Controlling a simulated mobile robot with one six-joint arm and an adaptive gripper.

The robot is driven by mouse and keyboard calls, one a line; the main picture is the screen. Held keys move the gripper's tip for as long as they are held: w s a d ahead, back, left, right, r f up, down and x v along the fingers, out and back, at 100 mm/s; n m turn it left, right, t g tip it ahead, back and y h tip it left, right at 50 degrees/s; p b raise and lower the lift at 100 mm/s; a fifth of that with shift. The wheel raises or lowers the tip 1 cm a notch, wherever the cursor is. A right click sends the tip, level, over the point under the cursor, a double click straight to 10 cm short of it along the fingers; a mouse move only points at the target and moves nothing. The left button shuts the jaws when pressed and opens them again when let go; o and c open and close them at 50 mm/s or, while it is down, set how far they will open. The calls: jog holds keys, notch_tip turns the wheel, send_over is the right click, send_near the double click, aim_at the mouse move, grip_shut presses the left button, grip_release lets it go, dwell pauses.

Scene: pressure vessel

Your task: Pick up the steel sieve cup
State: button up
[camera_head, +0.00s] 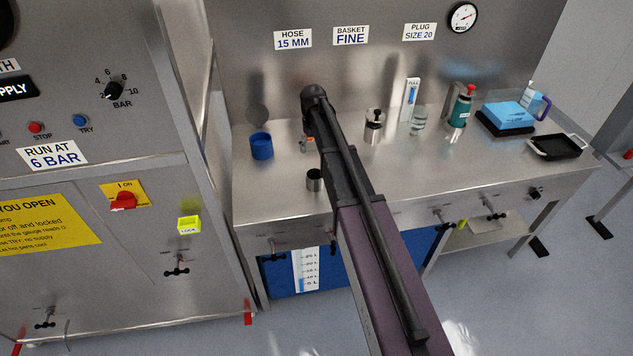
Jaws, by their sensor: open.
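A small open steel cup (315,180) stands upright on the steel bench near its front edge, just left of my arm. It looks like the sieve cup, but any holes are too small to make out. My dark arm reaches up across the bench from the lower right and passes close beside the cup in the picture. Its far end is a dark rounded joint above the back of the bench. My gripper's fingers do not show; the arm seems to hide them. Nothing is seen touching the cup.
A blue cup (261,146) stands at the left. A small metal and orange part (307,145) is partly hidden by my arm.

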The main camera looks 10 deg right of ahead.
jog(key=shift+f, duration=0.1)
jog(key=b, duration=0.9)
send_near(315, 175)
notch_tip(315, 175, down, 2)
jog(key=s, duration=0.3)
jog(key=shift+w+a+f, duration=0.1)
jog(key=shift+w+a, duration=0.1)
jog(key=shift+a, duration=0.25)
jog(key=shift+f, duration=0.15)
jog(key=shift+s+d+f+b, duration=0.1)
jog(key=shift+f+b, duration=1.15)
jog(key=shift+d+f+b, duration=0.1)
jog(key=shift+f+b, duration=1.1)
jog(key=c, duration=0.9)
jog(key=shift+r, duration=0.2)
